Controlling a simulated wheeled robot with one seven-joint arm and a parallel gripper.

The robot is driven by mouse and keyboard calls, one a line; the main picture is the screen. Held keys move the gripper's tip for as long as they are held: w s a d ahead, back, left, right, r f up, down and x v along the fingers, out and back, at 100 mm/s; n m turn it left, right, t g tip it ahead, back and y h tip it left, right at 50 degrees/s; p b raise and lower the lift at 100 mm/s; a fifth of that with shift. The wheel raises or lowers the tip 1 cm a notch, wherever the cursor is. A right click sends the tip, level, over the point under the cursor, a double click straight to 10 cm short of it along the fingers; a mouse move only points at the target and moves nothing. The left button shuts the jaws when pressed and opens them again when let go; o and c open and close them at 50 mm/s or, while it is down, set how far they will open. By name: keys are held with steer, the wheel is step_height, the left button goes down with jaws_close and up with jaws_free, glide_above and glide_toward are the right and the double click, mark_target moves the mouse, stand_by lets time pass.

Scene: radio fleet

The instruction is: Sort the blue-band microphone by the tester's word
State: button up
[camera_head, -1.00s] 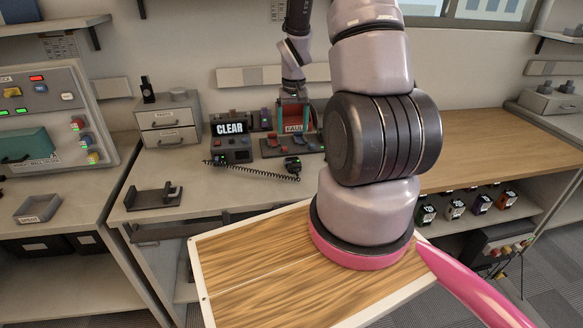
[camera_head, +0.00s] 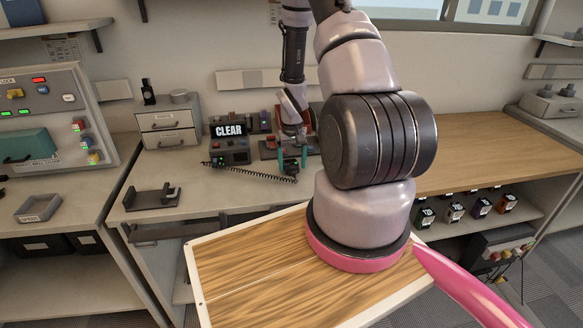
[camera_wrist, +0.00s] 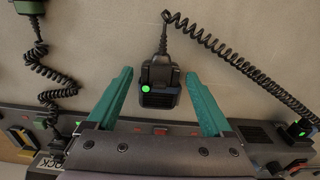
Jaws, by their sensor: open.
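A dark hand microphone (camera_wrist: 160,84) with a green light and a coiled cord lies on the bench in the wrist view. A bluish strip seems to show at its side, but it is small. My gripper (camera_wrist: 158,75) is open, with one teal finger on each side of the microphone and gaps between; I cannot tell its height above it. In the head view my gripper (camera_head: 293,160) is low over the bench and hides most of the microphone. The tester (camera_head: 229,130) has a lit display reading CLEAR and stands just left of the gripper.
Another coiled cord (camera_wrist: 45,70) leads to a green item at the wrist view's upper left. Drawers (camera_head: 168,125) stand left of the tester, and a dark cradle (camera_head: 152,197) lies at the bench front. The wooden bench (camera_head: 480,145) at right is mostly clear.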

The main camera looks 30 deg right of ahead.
mark_target(292, 166)
steer(key=shift+f, duration=0.6)
steer(key=c, duration=1.2)
steer(key=shift+o, duration=0.2)
steer(key=shift+r, duration=0.1)
steer(key=shift+r, duration=2.45)
